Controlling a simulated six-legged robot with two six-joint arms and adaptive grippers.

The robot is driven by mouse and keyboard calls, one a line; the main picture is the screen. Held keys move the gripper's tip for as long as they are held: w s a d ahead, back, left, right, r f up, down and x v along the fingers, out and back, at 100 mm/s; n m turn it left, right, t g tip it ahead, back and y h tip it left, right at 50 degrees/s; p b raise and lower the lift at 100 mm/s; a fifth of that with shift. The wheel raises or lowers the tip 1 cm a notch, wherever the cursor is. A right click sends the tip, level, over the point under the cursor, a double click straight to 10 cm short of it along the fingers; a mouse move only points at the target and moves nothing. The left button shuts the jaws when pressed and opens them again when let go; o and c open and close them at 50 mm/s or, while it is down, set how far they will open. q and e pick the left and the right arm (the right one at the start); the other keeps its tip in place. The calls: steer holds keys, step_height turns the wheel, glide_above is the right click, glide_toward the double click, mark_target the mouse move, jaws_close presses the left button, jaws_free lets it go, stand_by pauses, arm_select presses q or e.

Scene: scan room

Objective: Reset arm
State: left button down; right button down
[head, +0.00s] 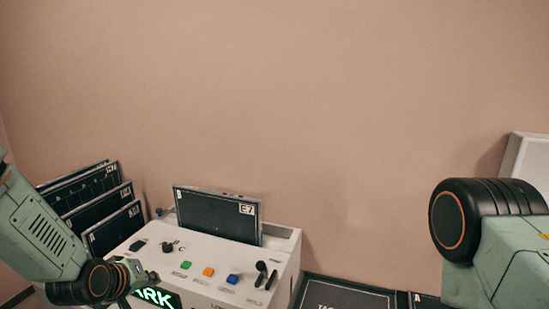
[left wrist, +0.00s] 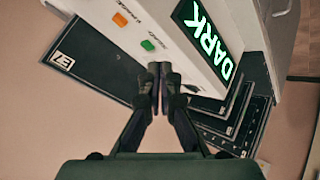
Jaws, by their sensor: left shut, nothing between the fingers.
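My left gripper (left wrist: 158,72) is shut and empty, its two fingertips together in the left wrist view. It is close to the white console (head: 205,262), near the face with the lit green "DARK" sign (left wrist: 208,42). In the head view my left arm comes in at the lower left, and its wrist partly covers the sign. My right arm (head: 490,238) shows at the lower right, but its gripper is out of view.
Green (head: 186,265), orange (head: 208,271) and blue (head: 233,279) buttons line the panel. Several dark plates (head: 95,200) stand at the left. The wall above is bare.

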arm_select(q)
steer(key=s+d+f+m+g+b, duration=0.2)
steer(key=s+f+b, duration=0.4)
steer(key=s+f, duration=0.6)
steer(key=s+d+f+m+g+b, duration=0.1)
steer(key=s+f+g+b, duration=0.3)
steer(key=s+f, duration=0.8)
steer(key=s+d+f+m+g+y+b, duration=0.1)
steer(key=s+d+f+m+g+b, duration=0.1)
steer(key=s+f+b, duration=0.6)
steer(key=s+f+m+g, duration=0.1)
steer(key=s+f, duration=0.3)
steer(key=s, duration=0.2)
steer(key=shift+s+d+f, duration=0.15)
steer(key=shift+d+f, duration=0.05)
steer(key=shift+d, duration=0.1)
